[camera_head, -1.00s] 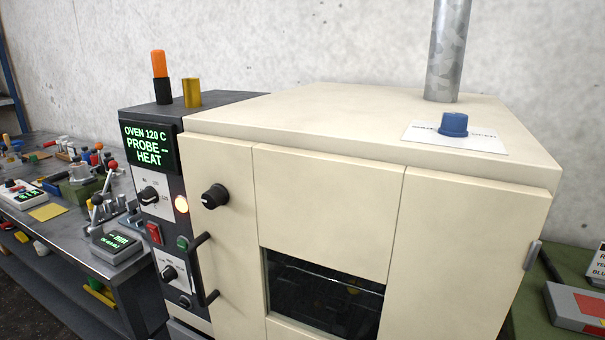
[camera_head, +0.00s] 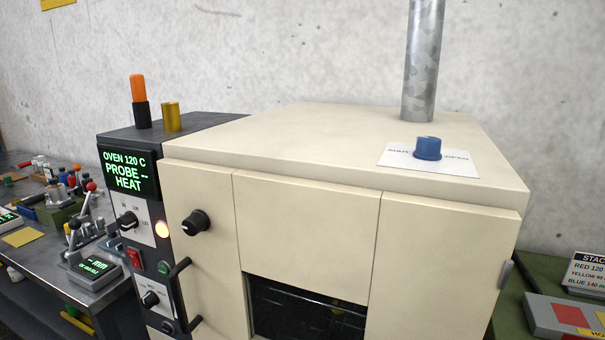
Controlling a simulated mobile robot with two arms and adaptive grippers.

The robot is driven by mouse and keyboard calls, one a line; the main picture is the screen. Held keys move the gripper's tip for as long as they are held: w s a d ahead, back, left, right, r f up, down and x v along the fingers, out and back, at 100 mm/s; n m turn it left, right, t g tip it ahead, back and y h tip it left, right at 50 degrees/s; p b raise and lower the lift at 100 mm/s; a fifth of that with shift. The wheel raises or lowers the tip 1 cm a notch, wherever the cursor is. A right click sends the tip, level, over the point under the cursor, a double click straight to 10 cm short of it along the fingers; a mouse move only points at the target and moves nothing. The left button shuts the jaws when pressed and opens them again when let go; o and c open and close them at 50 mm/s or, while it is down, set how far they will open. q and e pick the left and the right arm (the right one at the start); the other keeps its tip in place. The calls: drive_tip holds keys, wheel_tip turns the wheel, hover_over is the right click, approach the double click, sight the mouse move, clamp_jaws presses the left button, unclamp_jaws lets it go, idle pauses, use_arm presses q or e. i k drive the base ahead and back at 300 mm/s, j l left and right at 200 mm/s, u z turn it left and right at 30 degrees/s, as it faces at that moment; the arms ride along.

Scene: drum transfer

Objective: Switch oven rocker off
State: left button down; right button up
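The oven (camera_head: 302,215) is a cream cabinet with a dark control column on its left side. A red rocker switch (camera_head: 134,258) sits on that column, below a dial and left of the door handle. Whether it is tipped on or off is too small to tell. The display (camera_head: 129,172) reads "OVEN 120 C PROBE -- HEAT" in green. A round lamp (camera_head: 162,229) on the column glows warm white. Neither of my grippers shows in the head view.
A black handle (camera_head: 177,292) sticks out in front of the column, near a green button (camera_head: 163,268). A black knob (camera_head: 195,222) is on the oven front. A cluttered workbench (camera_head: 40,275) stands at left; a green table (camera_head: 545,275) with a grey box stands at right.

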sight(135, 259)
drive_tip(key=u, duration=0.65)
drive_tip(key=i+l+u, duration=0.1)
drive_tip(key=i+l, duration=0.1)
drive_tip(key=i, duration=0.05)
